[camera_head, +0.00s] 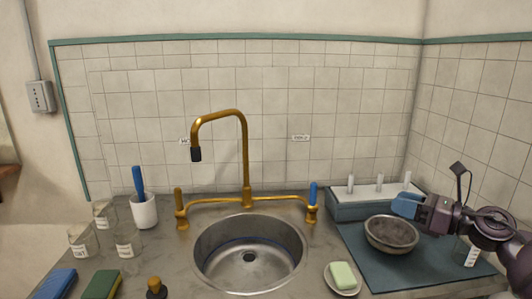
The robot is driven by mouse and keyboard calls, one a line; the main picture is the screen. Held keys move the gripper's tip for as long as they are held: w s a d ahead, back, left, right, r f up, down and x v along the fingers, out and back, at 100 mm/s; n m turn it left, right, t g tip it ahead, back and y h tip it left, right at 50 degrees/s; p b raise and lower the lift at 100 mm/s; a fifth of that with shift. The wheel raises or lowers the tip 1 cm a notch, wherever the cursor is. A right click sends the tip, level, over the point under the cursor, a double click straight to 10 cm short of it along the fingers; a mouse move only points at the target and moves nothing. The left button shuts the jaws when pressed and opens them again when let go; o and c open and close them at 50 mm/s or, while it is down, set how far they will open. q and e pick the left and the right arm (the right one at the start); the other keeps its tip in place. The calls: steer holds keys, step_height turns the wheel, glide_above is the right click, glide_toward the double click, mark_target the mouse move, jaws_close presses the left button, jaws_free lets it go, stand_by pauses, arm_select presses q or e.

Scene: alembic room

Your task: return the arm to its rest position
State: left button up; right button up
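My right arm comes in from the right edge, above the blue-grey mat. My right gripper (410,206) points left, at the right rim of a grey metal bowl (391,236) on the mat. A light-blue part shows at the gripper's tip; I cannot tell whether it is the fingers or something between them. Whether the gripper touches the bowl is also unclear. My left gripper is out of view.
A round steel sink (215,245) with a brass tap (246,150) is in the middle. Soap on a dish (343,293) stands before the mat (360,270). A rack (345,208) stands behind the bowl. A labelled glass (466,254) stands under my arm. Glass jars (80,243) are left.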

steer(key=s+f+m+t+h, duration=0.4)
steer(key=f+m, duration=0.6)
steer(key=m, duration=0.7)
steer(key=s+f+m+t+h, duration=0.2)
steer(key=s+f+m+h, duration=0.4)
steer(key=f+m, duration=0.7)
steer(key=s+a+f+m+g+h, duration=0.1)
steer(key=s+f+m+g, duration=0.2)
steer(key=s+f+m, duration=0.3)
steer(key=s+a+f+m+g+h, duration=0.2)
steer(key=s+f+m, duration=0.5)
steer(key=s, duration=0.9)
steer(key=shift+s+a+f+g, duration=0.15)
steer(key=shift+a+f+g, duration=0.15)
steer(key=shift+f+g, duration=0.55)
